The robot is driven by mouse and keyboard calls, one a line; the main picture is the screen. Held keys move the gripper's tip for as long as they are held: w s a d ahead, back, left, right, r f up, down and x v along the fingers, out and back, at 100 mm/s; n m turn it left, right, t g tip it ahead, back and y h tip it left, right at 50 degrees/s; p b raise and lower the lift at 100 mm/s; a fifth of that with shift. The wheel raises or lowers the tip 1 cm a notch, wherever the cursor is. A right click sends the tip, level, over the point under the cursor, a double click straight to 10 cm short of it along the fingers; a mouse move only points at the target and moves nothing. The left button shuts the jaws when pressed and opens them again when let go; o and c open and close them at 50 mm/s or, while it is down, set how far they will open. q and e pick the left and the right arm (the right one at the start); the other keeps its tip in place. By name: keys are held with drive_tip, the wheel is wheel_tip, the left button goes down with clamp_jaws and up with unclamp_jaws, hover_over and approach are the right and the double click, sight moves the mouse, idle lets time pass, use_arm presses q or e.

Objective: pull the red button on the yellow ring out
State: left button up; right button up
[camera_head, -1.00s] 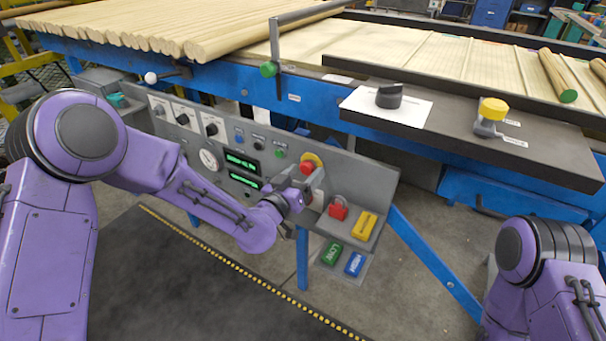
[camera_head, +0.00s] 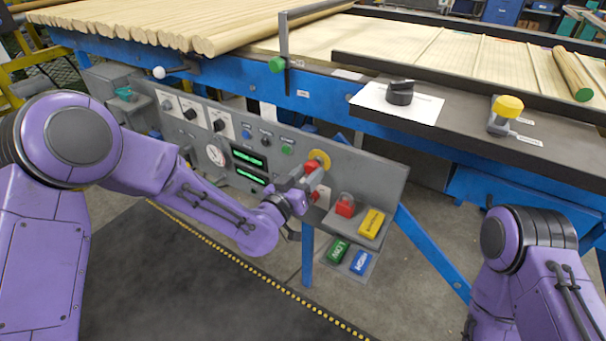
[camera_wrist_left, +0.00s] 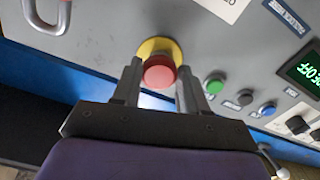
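The red button (camera_head: 312,166) sits on the yellow ring (camera_head: 321,157) at the right part of the grey sloping panel. In the left wrist view the red button (camera_wrist_left: 160,72) shows between the fingertips, with the yellow ring (camera_wrist_left: 158,46) behind it. My left gripper (camera_head: 303,181) is at the button, one finger on each side. In the left wrist view its fingers (camera_wrist_left: 160,82) look closed in against the button's sides. The near finger partly hides the button in the head view. My right arm shows at the lower right; its gripper is out of view.
A red padlock (camera_head: 345,206) and a yellow block (camera_head: 371,223) are right of the button. Green, black and blue buttons (camera_wrist_left: 214,85) sit beside it. A black selector knob (camera_head: 400,93) and yellow knob (camera_head: 507,107) are on the ledge above.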

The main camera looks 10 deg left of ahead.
use_arm(q)
drive_tip(key=o, duration=0.4)
drive_tip(key=shift+s+a+f, duration=0.1)
drive_tip(key=shift+o, duration=0.2)
drive_tip(key=shift+s, duration=0.2)
drive_tip(key=v, duration=1)
drive_tip(key=shift+b, duration=0.4)
drive_tip(key=shift+s+a, duration=0.1)
drive_tip(key=shift+a, duration=0.05)
